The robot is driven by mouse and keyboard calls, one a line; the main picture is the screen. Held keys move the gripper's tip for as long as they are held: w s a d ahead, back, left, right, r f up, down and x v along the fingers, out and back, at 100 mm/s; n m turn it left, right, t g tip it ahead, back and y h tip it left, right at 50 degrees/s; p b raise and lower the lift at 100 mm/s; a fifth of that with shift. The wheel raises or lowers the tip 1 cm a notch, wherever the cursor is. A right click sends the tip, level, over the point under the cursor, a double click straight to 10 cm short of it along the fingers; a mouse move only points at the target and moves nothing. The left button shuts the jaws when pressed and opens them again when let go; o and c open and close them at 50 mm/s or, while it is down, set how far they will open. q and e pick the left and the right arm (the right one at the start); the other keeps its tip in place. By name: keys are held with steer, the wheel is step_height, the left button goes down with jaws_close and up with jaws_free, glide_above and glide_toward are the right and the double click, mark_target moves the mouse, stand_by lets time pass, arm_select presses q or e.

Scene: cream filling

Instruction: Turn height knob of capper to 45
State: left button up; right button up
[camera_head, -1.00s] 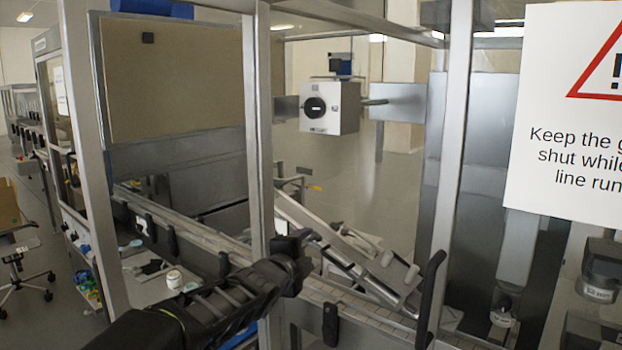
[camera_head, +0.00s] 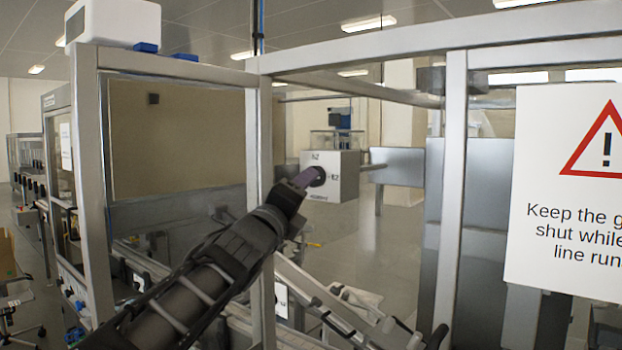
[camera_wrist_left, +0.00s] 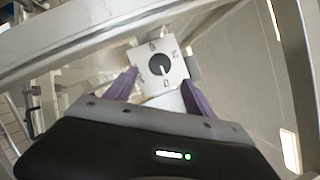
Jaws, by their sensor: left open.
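The capper's height knob (camera_head: 318,176) is a black dial on the front of a pale box (camera_head: 343,182) beyond the machine frame. In the left wrist view the knob (camera_wrist_left: 160,65) has a white pointer line, and its box face (camera_wrist_left: 173,76) carries small marks that I cannot read. My left gripper (camera_head: 305,178) is at the knob's left in the head view, covering part of it. In the wrist view its two purple fingers (camera_wrist_left: 160,88) are apart, on either side of the box, with nothing between them gripped. My right gripper is not in view.
A metal upright (camera_head: 259,150) stands close beside my left wrist. Another upright (camera_head: 452,180) and a top beam (camera_head: 440,45) frame the opening. A warning sign (camera_head: 565,190) hangs at the right. A conveyor (camera_head: 330,300) runs below.

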arm_select(q)
steer(key=p+x, duration=0.5)
steer(key=x, duration=0.2)
steer(key=c, duration=1.4)
